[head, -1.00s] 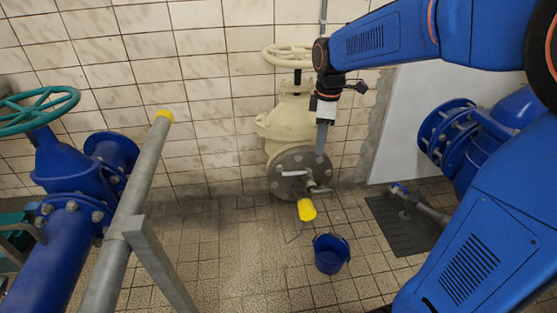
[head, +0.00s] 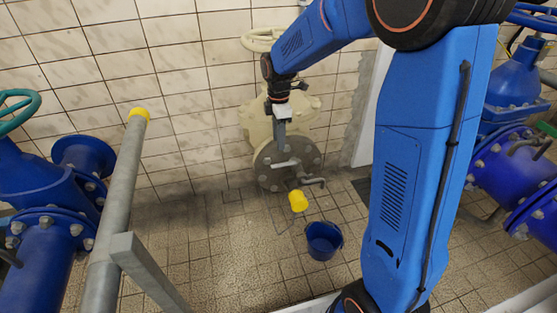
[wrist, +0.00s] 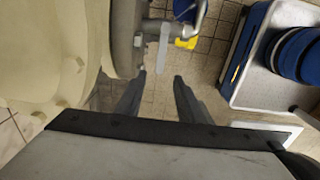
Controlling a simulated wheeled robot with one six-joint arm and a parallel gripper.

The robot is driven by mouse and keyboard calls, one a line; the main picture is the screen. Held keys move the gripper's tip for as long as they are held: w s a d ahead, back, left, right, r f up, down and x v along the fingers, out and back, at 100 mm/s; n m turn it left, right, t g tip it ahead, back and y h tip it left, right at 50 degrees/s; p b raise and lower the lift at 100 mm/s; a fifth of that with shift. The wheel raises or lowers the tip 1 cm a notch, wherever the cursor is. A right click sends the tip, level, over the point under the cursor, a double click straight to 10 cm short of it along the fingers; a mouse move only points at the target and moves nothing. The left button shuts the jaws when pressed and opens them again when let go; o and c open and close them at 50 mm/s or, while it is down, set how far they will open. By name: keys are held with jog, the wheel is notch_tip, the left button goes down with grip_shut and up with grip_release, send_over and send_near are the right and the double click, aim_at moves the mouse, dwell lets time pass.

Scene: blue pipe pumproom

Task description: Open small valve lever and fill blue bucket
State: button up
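The small valve lever (head: 287,163) is a pale handle on the dark round flange (head: 268,172) of the cream valve. A yellow-ended spout (head: 298,201) points down below it. The blue bucket (head: 323,241) stands upright on the floor beneath, slightly right of the spout in the head view. My gripper (head: 280,138) is just above the lever. In the wrist view my gripper (wrist: 160,77) is open and empty; the lever (wrist: 163,45) hangs just beyond the gap between its fingertips. Contact with the lever is not visible. The yellow end (wrist: 187,43) shows behind it.
A grey pipe with a yellow cap (head: 139,113) and blue pipework (head: 55,215) stand at the left. More blue pipework (head: 510,165) is at the right. The tiled wall (head: 170,60) is close behind the valve.

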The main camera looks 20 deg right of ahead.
aim_at(279, 165)
notch_tip(279, 165, down, 10)
jog(key=shift+f, duration=0.2)
dwell(0.3)
jog(key=shift+s, duration=0.1)
grip_shut()
